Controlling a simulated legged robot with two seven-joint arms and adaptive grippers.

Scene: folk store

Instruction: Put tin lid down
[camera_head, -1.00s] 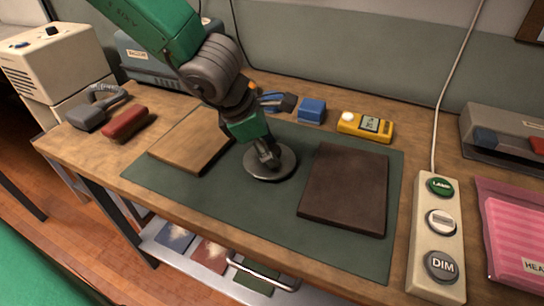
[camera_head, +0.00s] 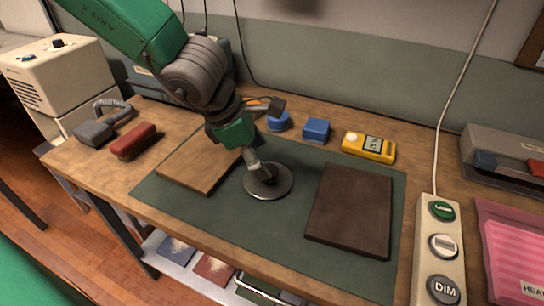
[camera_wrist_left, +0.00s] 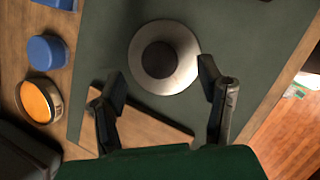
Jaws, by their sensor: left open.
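The tin lid (camera_head: 280,190) is a round grey metal disc lying flat on the green mat (camera_head: 230,225), between the wooden board and the dark board. In the left wrist view, the lid (camera_wrist_left: 186,60) has a dark round knob at its centre. My left gripper (camera_head: 255,167) is just above the lid on its left side and hides part of it. In the left wrist view, the left gripper (camera_wrist_left: 161,74) has its fingers spread wide with nothing held; the lid lies beyond and between the tips. An open round tin with orange contents (camera_wrist_left: 39,100) stands at the left there.
A wooden board (camera_head: 192,170) and a dark brown board (camera_head: 350,212) lie on the mat. A button strip (camera_head: 443,225) stands right; a red case (camera_head: 134,142) lies left. The mat's front is clear.

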